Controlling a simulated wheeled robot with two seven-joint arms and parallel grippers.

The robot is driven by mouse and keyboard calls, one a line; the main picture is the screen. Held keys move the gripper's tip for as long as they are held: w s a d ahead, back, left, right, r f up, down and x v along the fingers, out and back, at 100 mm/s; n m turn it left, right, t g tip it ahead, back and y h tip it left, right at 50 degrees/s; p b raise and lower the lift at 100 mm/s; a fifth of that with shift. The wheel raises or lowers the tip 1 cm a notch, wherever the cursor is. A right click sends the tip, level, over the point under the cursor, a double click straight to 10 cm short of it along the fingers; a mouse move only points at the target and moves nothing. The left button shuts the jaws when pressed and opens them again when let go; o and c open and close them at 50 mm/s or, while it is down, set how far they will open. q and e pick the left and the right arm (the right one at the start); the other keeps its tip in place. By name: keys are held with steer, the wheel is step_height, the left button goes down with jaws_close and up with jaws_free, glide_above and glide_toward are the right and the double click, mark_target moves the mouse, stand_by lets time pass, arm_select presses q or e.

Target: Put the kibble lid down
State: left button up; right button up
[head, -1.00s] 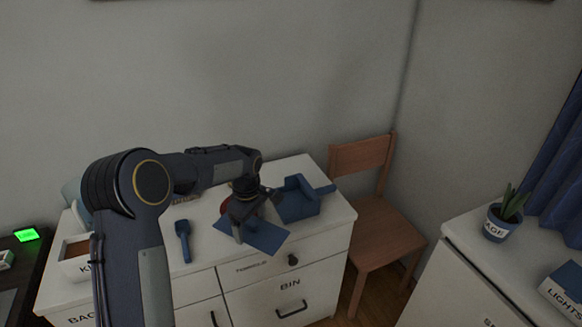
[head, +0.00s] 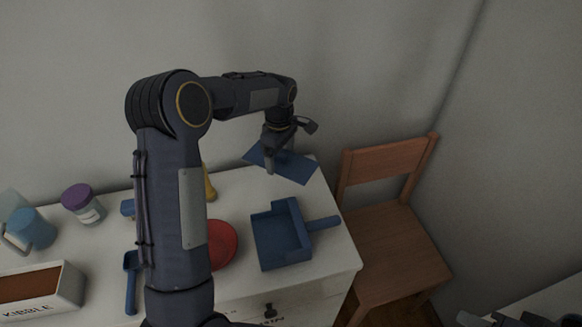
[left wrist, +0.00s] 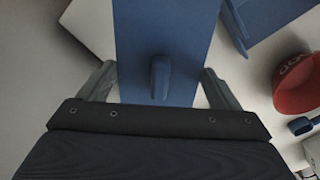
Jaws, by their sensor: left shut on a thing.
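The kibble lid (head: 301,168) is a flat blue panel over the back right of the white cabinet top. Its small raised handle (left wrist: 160,78) shows in the left wrist view, between the fingers. My left gripper (head: 279,158) is shut on the lid from above. I cannot tell whether the lid's underside touches the cabinet top. The kibble box (head: 40,290), white, marked KIBBLE and with brown contents, stands uncovered at the front left.
A blue dustpan-like tray (head: 282,236) lies in front of the lid, with a red bowl (head: 223,245) left of it. A blue scoop (head: 131,283), a purple-lidded jar (head: 82,203) and a blue cup (head: 32,230) stand left. A wooden chair (head: 385,255) is right of the cabinet.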

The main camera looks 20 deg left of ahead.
mark_target(282, 186)
arm_select(q)
step_height(282, 186, down, 10)
steer(key=shift+r+p, duration=0.15)
steer(key=shift+p, duration=0.65)
